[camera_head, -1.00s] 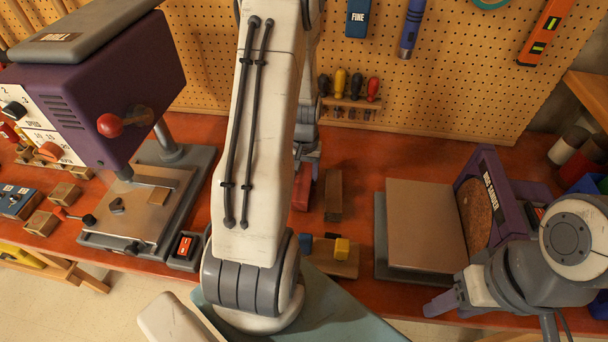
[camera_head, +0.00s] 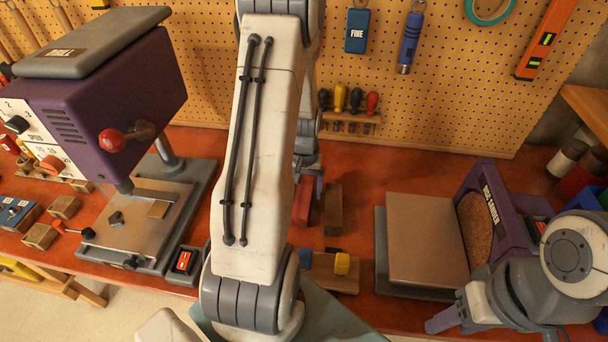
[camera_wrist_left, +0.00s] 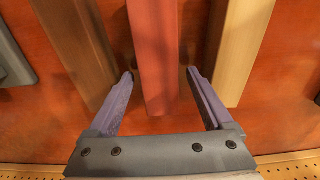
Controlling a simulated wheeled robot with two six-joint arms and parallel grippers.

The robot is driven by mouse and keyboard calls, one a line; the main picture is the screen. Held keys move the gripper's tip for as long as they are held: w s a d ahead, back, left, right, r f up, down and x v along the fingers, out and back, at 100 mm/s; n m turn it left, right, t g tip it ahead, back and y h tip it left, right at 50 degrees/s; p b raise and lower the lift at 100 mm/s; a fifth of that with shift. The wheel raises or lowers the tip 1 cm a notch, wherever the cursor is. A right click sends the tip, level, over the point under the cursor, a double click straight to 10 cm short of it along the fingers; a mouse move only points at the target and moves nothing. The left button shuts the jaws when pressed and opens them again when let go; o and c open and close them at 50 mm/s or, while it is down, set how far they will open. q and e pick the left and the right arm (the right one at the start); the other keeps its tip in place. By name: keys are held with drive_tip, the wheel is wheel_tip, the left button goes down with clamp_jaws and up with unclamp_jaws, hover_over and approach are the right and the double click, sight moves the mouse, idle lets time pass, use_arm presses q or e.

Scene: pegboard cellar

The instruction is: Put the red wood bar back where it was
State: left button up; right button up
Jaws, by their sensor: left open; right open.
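The red wood bar (camera_wrist_left: 154,55) lies on the red-brown bench top. In the head view only part of the red wood bar (camera_head: 302,200) shows beside my left arm. My left gripper (camera_wrist_left: 161,78) is open, with one finger on each side of the bar's near end in the wrist view. My right gripper (camera_head: 445,318) is open and empty at the bench's front edge, by the disc sander.
A dark brown bar (camera_wrist_left: 75,45) and a lighter bar (camera_wrist_left: 238,45) lie close on either side of the red one. A wood block with coloured pieces (camera_head: 330,272) lies in front. A drill press (camera_head: 110,100) stands left, the disc sander (camera_head: 482,215) right, a pegboard (camera_head: 440,110) behind.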

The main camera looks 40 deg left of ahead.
sight(305, 190)
use_arm(q)
wheel_tip(305, 190, up, 11)
drive_tip(key=b, duration=0.1)
drive_tip(key=s+d+r+m, duration=0.1)
drive_tip(key=d+r+m, duration=0.15)
drive_tip(key=d, duration=0.75)
drive_tip(key=s+d+r+m, duration=0.2)
drive_tip(key=d+m, duration=0.2)
drive_tip(key=d, duration=0.6)
drive_tip(key=s+d+r+m+h, duration=0.1)
drive_tip(key=s+d+m, duration=0.6)
drive_tip(key=s+d, duration=0.3)
drive_tip(key=s, duration=0.3)
drive_tip(key=shift+s+d, duration=0.2)
drive_tip(key=shift+d, duration=0.2)
